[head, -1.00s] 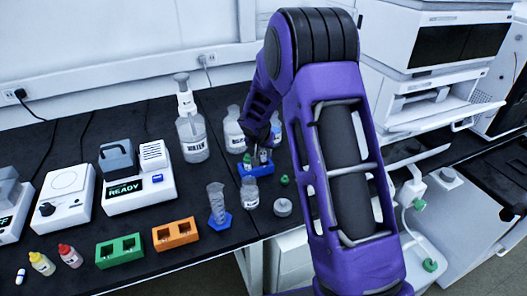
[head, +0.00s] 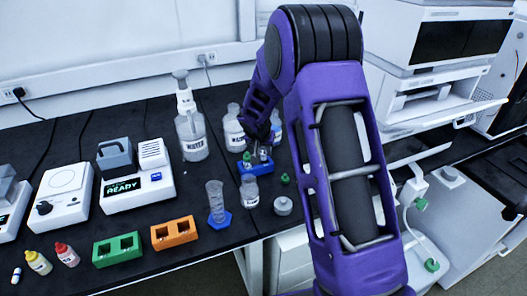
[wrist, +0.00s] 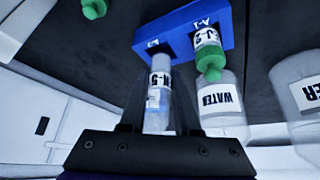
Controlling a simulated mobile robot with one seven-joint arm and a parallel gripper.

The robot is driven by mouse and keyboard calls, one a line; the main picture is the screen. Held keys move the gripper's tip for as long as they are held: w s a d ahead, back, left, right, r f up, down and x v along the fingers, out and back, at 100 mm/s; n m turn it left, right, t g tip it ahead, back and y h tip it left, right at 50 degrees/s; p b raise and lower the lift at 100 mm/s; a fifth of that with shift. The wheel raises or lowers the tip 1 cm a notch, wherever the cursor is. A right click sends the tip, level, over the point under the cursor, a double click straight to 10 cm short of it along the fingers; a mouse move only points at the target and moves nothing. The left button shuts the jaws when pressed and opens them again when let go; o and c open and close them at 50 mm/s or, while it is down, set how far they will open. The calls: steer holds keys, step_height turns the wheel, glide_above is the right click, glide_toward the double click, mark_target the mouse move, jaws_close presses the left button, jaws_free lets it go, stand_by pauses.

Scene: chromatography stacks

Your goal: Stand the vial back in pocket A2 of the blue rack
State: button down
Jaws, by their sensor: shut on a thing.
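The small blue rack (head: 247,170) stands on the dark bench; the wrist view shows it too (wrist: 222,14), with labels by its pockets. A vial with a green cap (wrist: 208,50) stands in the pocket marked A-1. My gripper (wrist: 160,122), also in the head view (head: 262,150), is shut on a clear vial (wrist: 158,80) with a white label. The held vial's far end meets the rack at its other pocket, beside the capped vial. The vial hides that pocket's opening, so I cannot tell how deep it sits. The held vial shows no cap.
Wash bottles (head: 233,130) stand close behind the rack. A clear jar (head: 249,190), a loose green cap (head: 285,179) and a round grey-white piece (head: 283,205) are in front. A cylinder on a blue base (head: 217,205) and an orange rack (head: 175,233) are to the left.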

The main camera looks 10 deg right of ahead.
stand_by(0.3)
steer(key=shift+f+b, duration=0.9)
steer(key=shift+b, duration=0.05)
steer(key=shift+s+f, duration=0.1)
steer(key=shift+f, duration=0.1)
